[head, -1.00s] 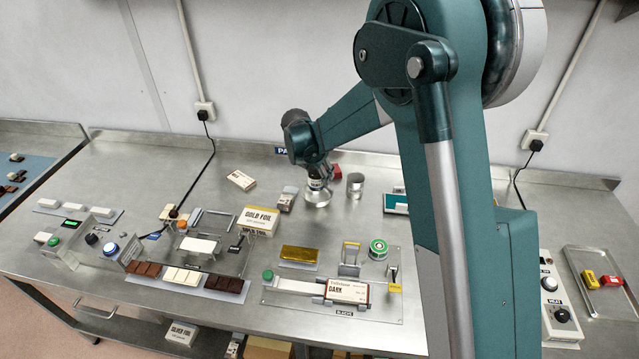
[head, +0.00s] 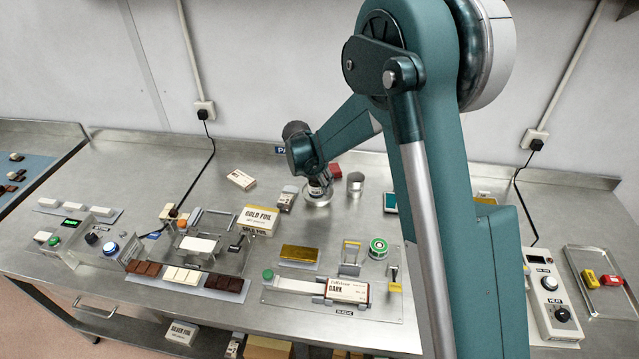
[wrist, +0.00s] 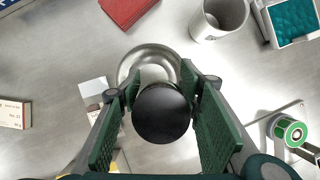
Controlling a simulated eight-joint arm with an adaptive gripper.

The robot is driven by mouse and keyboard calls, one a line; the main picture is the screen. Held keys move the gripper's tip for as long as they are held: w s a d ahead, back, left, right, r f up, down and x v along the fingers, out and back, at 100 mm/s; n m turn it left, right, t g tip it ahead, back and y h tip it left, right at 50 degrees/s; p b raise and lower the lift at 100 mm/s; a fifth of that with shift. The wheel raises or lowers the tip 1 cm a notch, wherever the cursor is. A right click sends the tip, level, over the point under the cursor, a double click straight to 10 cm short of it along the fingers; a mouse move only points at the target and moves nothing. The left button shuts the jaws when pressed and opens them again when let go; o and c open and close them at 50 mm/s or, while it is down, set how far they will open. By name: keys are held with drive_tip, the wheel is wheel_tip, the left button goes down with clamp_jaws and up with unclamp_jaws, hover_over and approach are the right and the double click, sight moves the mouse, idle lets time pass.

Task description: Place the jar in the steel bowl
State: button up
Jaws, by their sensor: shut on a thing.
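The jar (wrist: 161,113) shows in the wrist view as a round black lid between the two green finger pads. My gripper (wrist: 162,92) is shut on it. The steel bowl (wrist: 148,56) is a shiny round dish behind the jar in that view, partly hidden by the jar and fingers. In the head view my gripper (head: 317,182) is right over the steel bowl (head: 318,202), pointing down. The jar is hard to make out there. I cannot tell whether its base touches the bowl.
A metal cup (wrist: 218,18) stands to the right of the bowl, with a teal-filled tray (wrist: 294,22) beyond it. A red block (wrist: 127,10) lies behind. A small carton (head: 287,198) is close on the bowl's left. A gold foil box (head: 260,219) stands nearer the front.

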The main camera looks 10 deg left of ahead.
sight(312, 177)
drive_tip(key=shift+f+b, duration=0.35)
drive_tip(key=shift+f, duration=0.1)
drive_tip(key=o, duration=1)
drive_tip(key=shift+r, duration=0.15)
drive_tip(key=shift+r+p, duration=0.55)
drive_tip(key=shift+p, duration=0.15)
drive_tip(key=v, duration=1.1)
drive_tip(key=shift+s+r+b, duration=0.1)
drive_tip(key=shift+r+b, duration=0.25)
drive_tip(key=shift+r, duration=0.05)
